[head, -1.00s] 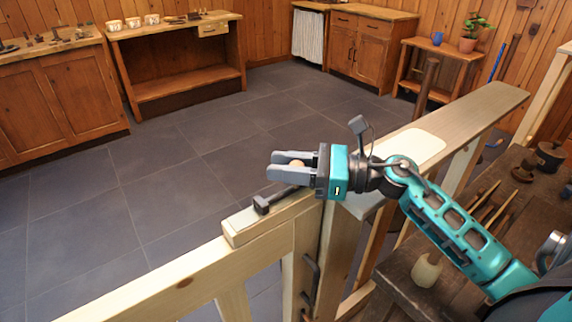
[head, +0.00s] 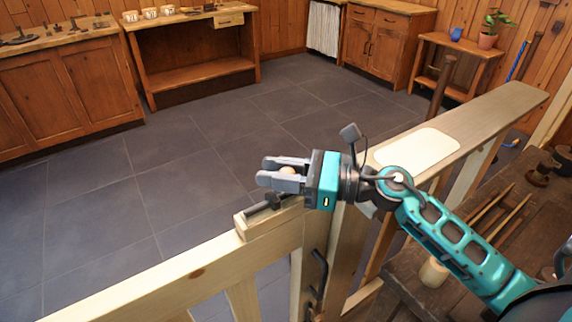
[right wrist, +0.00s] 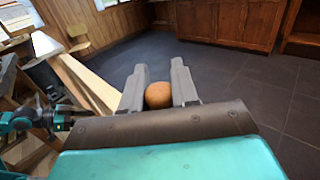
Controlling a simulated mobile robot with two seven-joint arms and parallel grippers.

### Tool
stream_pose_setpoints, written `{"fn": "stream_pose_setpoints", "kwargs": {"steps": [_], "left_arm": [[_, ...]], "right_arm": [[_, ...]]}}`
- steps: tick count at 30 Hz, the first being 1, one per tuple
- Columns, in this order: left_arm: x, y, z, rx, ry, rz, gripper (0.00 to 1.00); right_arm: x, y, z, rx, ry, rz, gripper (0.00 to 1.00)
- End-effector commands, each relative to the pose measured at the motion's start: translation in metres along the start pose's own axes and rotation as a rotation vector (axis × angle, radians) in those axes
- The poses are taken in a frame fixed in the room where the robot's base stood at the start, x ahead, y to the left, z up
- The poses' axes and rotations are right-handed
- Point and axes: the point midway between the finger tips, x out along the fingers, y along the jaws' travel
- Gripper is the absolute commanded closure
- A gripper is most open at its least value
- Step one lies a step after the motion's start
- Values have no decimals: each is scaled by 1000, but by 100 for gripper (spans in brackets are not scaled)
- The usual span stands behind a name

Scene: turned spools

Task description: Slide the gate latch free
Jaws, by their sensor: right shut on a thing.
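The wooden gate (head: 160,278) runs from the lower left to the post in the middle of the head view. On a block at its top lies the dark latch bar (head: 257,211), with a round wooden knob (head: 289,170) above it. My right gripper (head: 270,171) reaches in from the right and is shut on the knob. In the right wrist view the brown knob (right wrist: 158,95) sits between the two grey fingers. The gripper hides part of the bar.
A fence with a broad top board (head: 480,115) and a pale pad (head: 417,147) stands right of the gate. A dark workbench (head: 475,235) with wooden pieces is at the right. The tiled floor (head: 190,180) beyond is clear, with cabinets at the back.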

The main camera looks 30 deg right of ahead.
Motion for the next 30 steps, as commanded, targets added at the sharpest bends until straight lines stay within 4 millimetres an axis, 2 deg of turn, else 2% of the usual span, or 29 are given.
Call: {"fn": "stream_pose_setpoints", "kwargs": {"steps": [4,5,12,22,26,30], "left_arm": [[1,0,0,0,2,-1,57],[1,0,0,0,2,-1,57],[1,-1,0,0,2,-1,57],[2,0,1,0,2,-1,57],[5,0,6,0,1,-1,57],[9,0,12,0,1,-1,57]], "right_arm": [[1,4,-1,5,-1,12,100],[2,4,-1,5,-1,12,69],[1,3,-1,4,-2,9,47],[-4,2,-2,3,0,6,47],[-21,2,-4,4,2,5,47],[-48,2,-5,5,2,5,47]]}}
